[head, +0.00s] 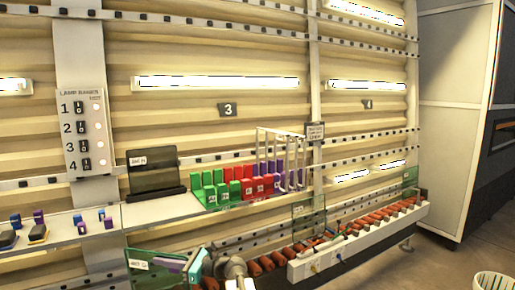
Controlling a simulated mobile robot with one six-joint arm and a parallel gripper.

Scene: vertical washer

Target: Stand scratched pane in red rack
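The rack on the shelf has green, red and purple slotted blocks; the red rack (238,173) is the middle part, with small white labels on its front. A greenish glass pane (146,278) with a white label is tilted at the bottom left, below the shelf edge. No scratch can be made out on any pane.
A dark labelled panel (153,172) stands left of the rack. White wire frames (283,150) rise over the purple part. Another clear pane (308,215) stands upright by the washer's roller line (340,250), and a further pane (410,178) at its far end. Small blocks lie on the left shelf.

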